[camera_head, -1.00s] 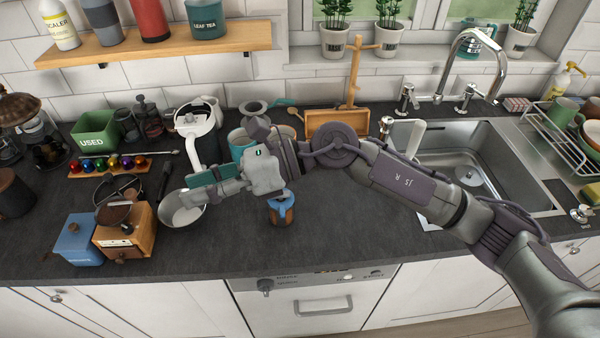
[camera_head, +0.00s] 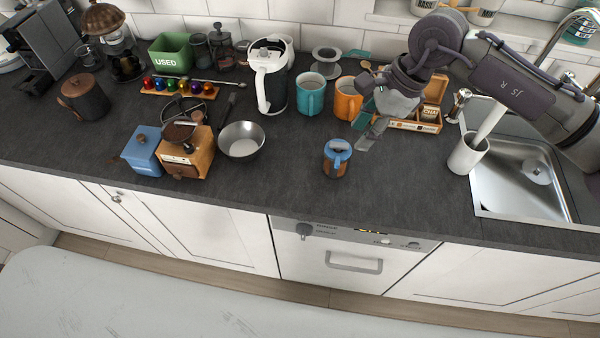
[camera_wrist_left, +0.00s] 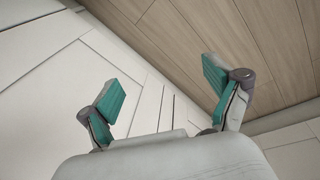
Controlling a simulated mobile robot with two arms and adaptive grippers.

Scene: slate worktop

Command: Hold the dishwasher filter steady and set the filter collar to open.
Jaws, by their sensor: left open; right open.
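The dishwasher filter appears to be the small upright piece with a brown body (camera_head: 336,170) and a blue top, the filter collar (camera_head: 338,146). It stands alone on the slate worktop in the head view. The collar's setting is too small to read. My right gripper (camera_head: 367,126) is open, above and to the right of the filter, apart from it. My left gripper shows only in the left wrist view (camera_wrist_left: 162,90); it is open and empty, with floorboards and white panels beyond it.
A metal pan (camera_head: 242,142), a wooden grinder (camera_head: 190,158) and a blue box (camera_head: 143,152) stand left of the filter. Teal (camera_head: 311,94) and orange (camera_head: 348,100) mugs stand behind it. A white cup (camera_head: 467,154) is by the sink (camera_head: 520,180).

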